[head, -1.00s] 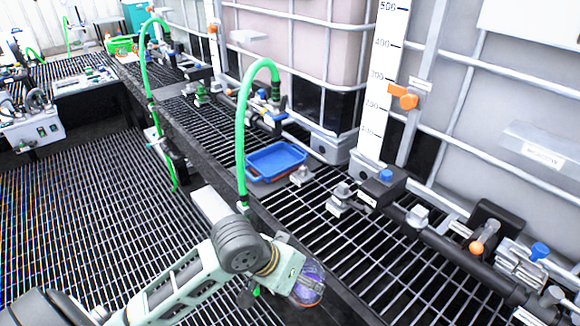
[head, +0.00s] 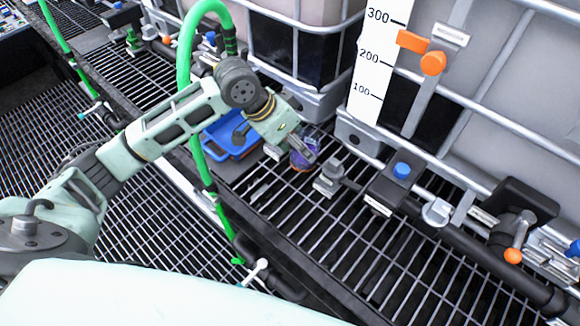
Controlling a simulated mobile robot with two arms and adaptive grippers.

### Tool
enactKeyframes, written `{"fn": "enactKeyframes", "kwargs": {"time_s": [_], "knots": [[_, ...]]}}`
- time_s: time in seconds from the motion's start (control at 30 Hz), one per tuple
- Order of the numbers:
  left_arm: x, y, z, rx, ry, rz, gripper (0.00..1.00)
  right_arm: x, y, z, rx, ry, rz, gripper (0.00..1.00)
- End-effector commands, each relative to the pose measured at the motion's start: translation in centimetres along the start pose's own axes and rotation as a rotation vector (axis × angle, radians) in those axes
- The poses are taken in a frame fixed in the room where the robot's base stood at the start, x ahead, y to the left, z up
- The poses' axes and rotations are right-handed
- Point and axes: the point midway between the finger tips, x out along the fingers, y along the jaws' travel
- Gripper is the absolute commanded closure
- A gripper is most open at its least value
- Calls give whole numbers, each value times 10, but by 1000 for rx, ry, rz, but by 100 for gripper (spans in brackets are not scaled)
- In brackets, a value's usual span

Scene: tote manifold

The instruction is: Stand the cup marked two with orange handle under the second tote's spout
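My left gripper (head: 291,150) reaches in from the left over the grated shelf. It appears shut on a small purple cup (head: 303,157) with an orange-brown lower edge. The cup is roughly upright, low over the grating near the foot of a tote, just left of a grey metal fitting. I cannot read a mark on the cup or see a handle, and the fingers partly hide it. I cannot tell whether its base touches the grating. A caged grey tote (head: 475,85) with a level scale stands at the right. My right gripper is not in view.
A blue tray (head: 222,140) lies left of the cup, partly behind my arm. A green hose (head: 186,60) arches beside my arm. A dark pipe with a blue-capped block (head: 392,180) and an orange-tipped valve (head: 513,256) runs along the right. Open grating (head: 330,235) lies in front.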

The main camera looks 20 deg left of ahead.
Motion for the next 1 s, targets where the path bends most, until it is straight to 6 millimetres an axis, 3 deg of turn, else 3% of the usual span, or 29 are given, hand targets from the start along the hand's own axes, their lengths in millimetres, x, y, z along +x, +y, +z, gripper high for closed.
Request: {"fn": "enactKeyframes", "kwargs": {"time_s": [0.2,0.4,0.6,0.97,1.0], "knots": [[35,-6,20,-2,-3,2,78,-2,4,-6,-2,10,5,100],[49,-8,27,-1,-2,1,78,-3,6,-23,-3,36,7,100],[72,-13,40,-3,-3,0,78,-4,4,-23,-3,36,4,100],[78,-14,42,-1,0,-1,78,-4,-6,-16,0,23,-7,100],[78,-14,42,-1,-1,-1,46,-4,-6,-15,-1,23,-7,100]]}}
